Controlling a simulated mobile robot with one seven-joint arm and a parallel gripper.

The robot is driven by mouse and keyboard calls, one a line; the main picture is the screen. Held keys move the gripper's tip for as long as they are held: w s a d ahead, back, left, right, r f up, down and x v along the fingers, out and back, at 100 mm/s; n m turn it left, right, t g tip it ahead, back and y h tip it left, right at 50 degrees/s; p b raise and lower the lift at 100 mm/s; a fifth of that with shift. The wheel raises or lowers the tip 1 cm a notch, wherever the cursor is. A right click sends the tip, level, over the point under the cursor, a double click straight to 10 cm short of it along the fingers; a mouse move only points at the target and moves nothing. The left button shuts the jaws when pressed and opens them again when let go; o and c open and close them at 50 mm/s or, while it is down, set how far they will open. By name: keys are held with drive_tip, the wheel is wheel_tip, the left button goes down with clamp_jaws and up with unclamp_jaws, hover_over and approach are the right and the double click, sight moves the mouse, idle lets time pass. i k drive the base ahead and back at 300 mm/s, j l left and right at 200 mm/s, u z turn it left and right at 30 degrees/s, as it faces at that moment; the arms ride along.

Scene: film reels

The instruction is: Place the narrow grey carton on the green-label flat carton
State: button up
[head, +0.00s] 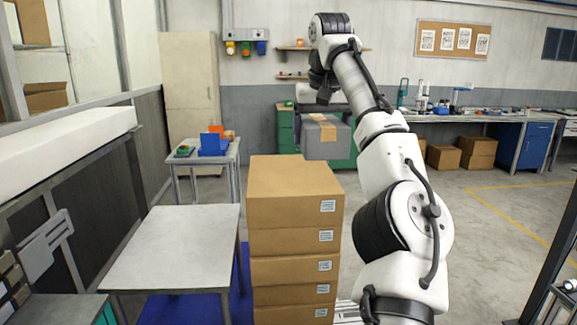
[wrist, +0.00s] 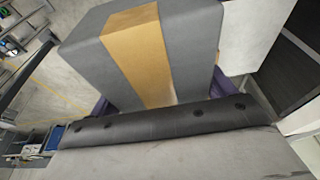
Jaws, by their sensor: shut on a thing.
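The narrow grey carton (head: 320,143), with a tan tape strip over its top, hangs in the air beyond the stack of brown cartons. My gripper (head: 322,105) is shut on it from above; the fingertips are hard to make out in the head view. In the wrist view the grey carton (wrist: 195,50) fills the upper middle, against the dark edge of my gripper (wrist: 165,122). I cannot pick out a green-label flat carton; the brown cartons (head: 290,210) in the stack show pale labels whose colour does not read as green.
A bare grey table (head: 170,245) stands left of the stack. Behind it, a small table (head: 185,160) holds blue and orange bins. A workbench (head: 470,118) runs along the back right, with brown cartons (head: 478,152) on the floor. Floor to the right is open.

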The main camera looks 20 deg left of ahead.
sight(301, 177)
drive_tip(key=i+j, duration=0.3)
drive_tip(key=i, duration=0.2)
drive_tip(key=i+j, duration=0.35)
drive_tip(key=i, duration=0.15)
